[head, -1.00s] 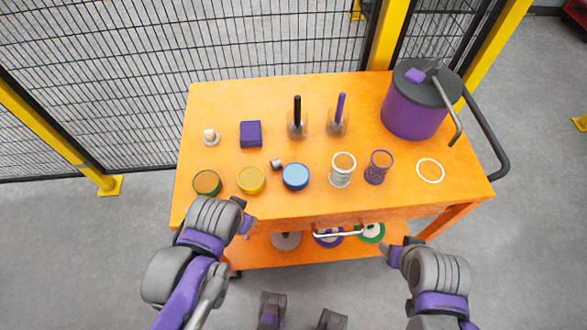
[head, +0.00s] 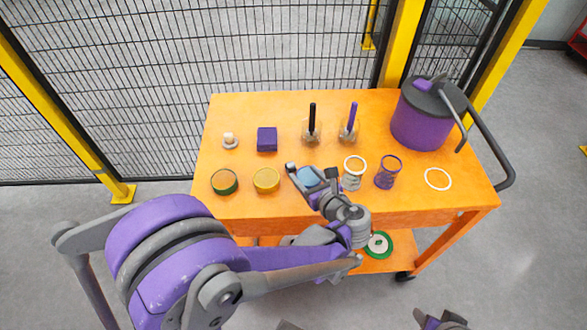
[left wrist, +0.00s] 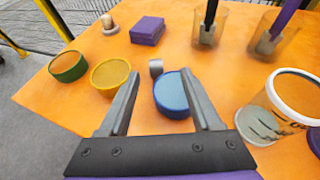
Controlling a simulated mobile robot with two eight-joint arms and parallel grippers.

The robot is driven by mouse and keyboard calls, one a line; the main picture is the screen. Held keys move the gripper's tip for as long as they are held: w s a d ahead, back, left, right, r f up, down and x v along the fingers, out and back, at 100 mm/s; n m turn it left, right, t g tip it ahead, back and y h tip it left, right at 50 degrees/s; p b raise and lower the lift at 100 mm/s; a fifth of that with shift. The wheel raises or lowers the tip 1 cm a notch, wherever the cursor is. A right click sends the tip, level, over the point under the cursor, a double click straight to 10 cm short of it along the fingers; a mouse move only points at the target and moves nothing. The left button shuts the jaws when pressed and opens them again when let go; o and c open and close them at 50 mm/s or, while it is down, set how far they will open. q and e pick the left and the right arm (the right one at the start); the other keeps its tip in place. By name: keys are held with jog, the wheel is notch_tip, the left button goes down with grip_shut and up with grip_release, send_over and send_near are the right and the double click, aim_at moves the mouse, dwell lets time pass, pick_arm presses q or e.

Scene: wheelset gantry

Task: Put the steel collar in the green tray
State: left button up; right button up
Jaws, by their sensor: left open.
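The steel collar (left wrist: 155,67) is a small grey cylinder on the orange table, close behind and left of the blue round tray (left wrist: 171,94). In the head view my left gripper's fingertips cover its area, so I cannot make it out clearly. My left gripper (head: 311,171) is open and empty, over the blue tray. In the left wrist view its fingers (left wrist: 160,74) point toward the collar, which appears between them. The green tray (head: 224,182) is round and shallow, at the table's front left; it also shows in the left wrist view (left wrist: 68,67). My right gripper (head: 430,319) is partly cut off at the bottom edge.
A yellow round tray (head: 266,181) stands between the green and blue trays. Behind are a purple box (head: 267,139) and two glass holders with upright sticks.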

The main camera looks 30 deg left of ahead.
aim_at(290, 164)
pick_arm(q)
jog(key=shift+x, duration=1.1)
jog(key=shift+s+f+x, duration=0.1)
jog(key=shift+s+x, duration=0.1)
jog(key=shift+x, duration=1.15)
jog(key=shift+s+f+x, duration=0.15)
jog(key=shift+s+x, duration=0.05)
jog(key=shift+x, duration=1.1)
jog(key=shift+a, duration=0.2)
jog(key=shift+c, duration=0.3)
grip_shut()
